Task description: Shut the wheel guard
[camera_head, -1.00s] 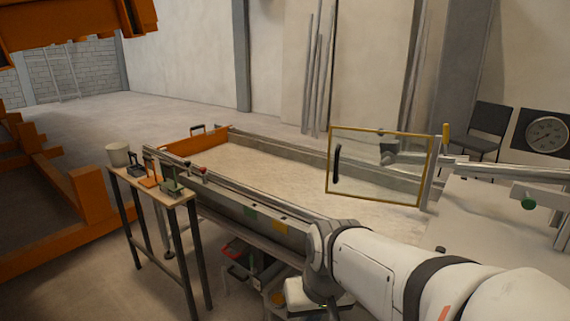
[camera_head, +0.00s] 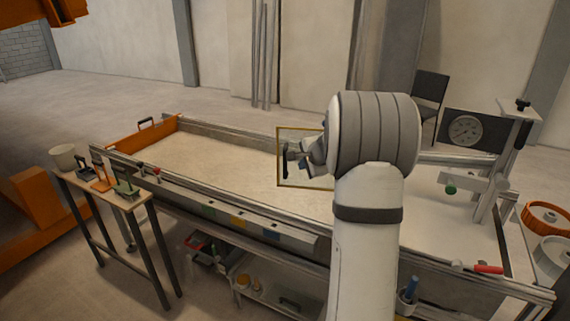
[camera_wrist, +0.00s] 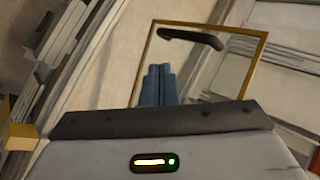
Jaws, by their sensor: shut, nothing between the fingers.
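The wheel guard is a clear panel in a thin yellow frame (camera_head: 280,160) with a dark handle. It stands over the sandbed in the head view, and my arm hides its right part. In the wrist view the guard's frame (camera_wrist: 238,30) fills the upper middle, with the black handle (camera_wrist: 192,38) near its top edge. My gripper (camera_wrist: 158,70) is shut and empty, its blue-grey fingers pointing at the panel below the handle. In the head view my gripper (camera_head: 290,158) is close to the handle; I cannot tell whether it touches.
A small side table (camera_head: 140,200) with tools stands at the left.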

